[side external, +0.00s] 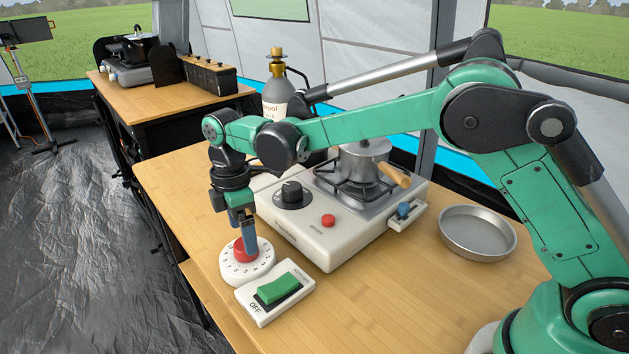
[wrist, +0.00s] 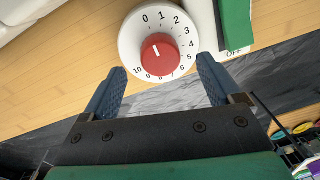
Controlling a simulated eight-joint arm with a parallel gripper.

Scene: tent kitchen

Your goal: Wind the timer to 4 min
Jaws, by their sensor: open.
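The timer is a round white dial (side external: 261,265) with a red knob (side external: 239,250), near the table's front left edge. In the wrist view the dial (wrist: 145,31) shows black numbers from 0 to 10. The white mark on the red knob (wrist: 161,56) points at about 0. My gripper (side external: 247,246) is over the timer, pointing down. In the wrist view my gripper (wrist: 161,66) is open, with one blue finger on each side of the knob and a gap on both sides. In the side view a finger hides part of the knob.
A white switch with a green rocker (side external: 279,288), marked OFF, lies close beside the timer. A gas stove (side external: 330,238) with a pot (side external: 362,160) stands behind them. A metal pan (side external: 478,232) is at the right. The wooden table is clear left of the stove.

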